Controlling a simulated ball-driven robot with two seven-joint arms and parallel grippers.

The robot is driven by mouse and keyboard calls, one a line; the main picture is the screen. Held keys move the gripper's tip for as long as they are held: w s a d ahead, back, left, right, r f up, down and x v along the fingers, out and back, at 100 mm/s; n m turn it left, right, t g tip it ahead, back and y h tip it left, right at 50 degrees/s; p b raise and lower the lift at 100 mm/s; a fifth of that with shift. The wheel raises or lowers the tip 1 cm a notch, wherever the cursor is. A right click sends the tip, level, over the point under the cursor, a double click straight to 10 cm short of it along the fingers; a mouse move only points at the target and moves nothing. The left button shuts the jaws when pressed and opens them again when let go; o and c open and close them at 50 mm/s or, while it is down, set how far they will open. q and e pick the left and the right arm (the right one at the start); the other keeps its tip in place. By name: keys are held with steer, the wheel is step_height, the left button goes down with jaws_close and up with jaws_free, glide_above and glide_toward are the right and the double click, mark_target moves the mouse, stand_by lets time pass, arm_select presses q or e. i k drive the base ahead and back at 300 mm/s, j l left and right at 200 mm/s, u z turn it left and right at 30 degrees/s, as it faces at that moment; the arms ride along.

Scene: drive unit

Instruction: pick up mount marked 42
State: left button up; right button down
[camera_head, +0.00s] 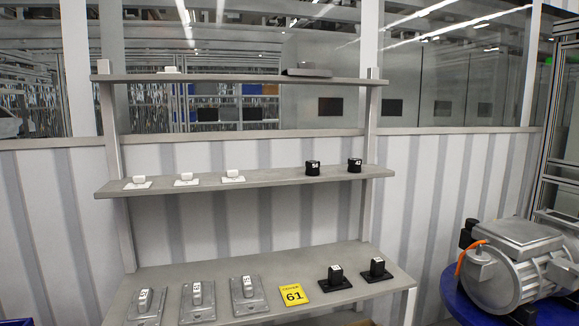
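On the right of the middle shelf stand two small black round pieces with white numbers. The far right one (355,165) appears to read 42, and the one left of it (313,168) reads something like 58. On the lower shelf two black mounts with flat square bases, a left one (336,278) and a right one (377,269), carry white labels too small to read. Three grey plate mounts (248,295) stand further left, with labels I cannot read surely. Neither of my grippers is in view.
The grey shelf unit (245,258) has three boards. A yellow sign (293,294) reading 61 lies on the lowest. Three small white pieces (186,180) sit on the middle board's left. A grey motor (515,265) stands on a blue round surface (455,299) at right.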

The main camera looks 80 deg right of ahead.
mark_target(353, 164)
steer(key=z, duration=2.9)
steer(key=i+l, duration=0.25)
